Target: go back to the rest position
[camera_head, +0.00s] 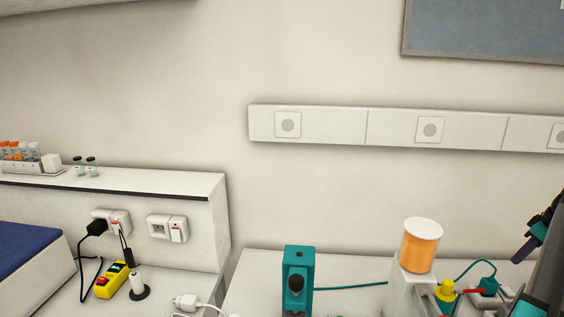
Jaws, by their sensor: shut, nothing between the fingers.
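My gripper (526,248) shows at the right edge, dark with a purple tip, pointing down and to the left. It is shut and holds nothing. It is partly cut off by the frame edge, beside a dark grey upright part of my own body. It is in the air to the right of an orange jar with a white lid (421,247), apart from it.
A teal device (297,283) stands on the bench, left of the jar. A yellow-capped item (446,291) and a small teal box (488,286) with cables are below my gripper. At left, a ledge (130,184) bears a tube rack (38,168) and vials.

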